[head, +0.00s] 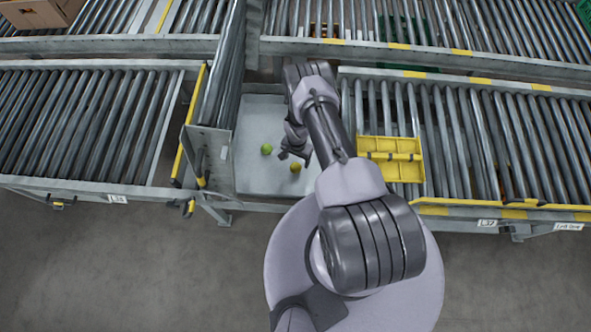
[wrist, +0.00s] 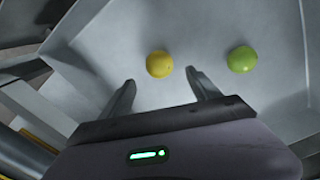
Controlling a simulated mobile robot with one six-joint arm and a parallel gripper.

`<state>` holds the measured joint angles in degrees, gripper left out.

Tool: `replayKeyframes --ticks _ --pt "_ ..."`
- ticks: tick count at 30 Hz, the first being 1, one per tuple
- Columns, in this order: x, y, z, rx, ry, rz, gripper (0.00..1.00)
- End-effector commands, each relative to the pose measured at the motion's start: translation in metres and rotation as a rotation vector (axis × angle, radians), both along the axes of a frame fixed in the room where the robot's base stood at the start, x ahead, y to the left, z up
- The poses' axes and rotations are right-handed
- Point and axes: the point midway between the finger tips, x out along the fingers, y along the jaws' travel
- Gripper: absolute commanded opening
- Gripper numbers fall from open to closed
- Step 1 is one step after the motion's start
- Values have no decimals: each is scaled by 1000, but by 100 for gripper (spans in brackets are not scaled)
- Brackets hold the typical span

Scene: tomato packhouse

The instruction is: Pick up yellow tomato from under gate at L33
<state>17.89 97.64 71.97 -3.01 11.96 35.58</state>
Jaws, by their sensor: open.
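The yellow tomato (head: 295,167) lies on a pale grey tray-like floor (head: 262,112) in the gap between roller conveyors. A raised roller gate (head: 219,75) stands at the left of the gap.
Roller conveyors (head: 85,120) flank the gap on the left and right (head: 480,140). A yellow divided tray (head: 403,146) sits on the right conveyor's near left corner. A cardboard box (head: 38,14) is at the far left. Metal walls edge the pale floor.

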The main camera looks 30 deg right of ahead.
Motion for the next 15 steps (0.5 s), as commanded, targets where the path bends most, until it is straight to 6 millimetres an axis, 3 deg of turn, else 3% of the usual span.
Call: replayKeyframes --ticks 9,15 --pt "-5 8 -52 0 0 0 72" --pt "-4 8 -52 0 0 0 72"
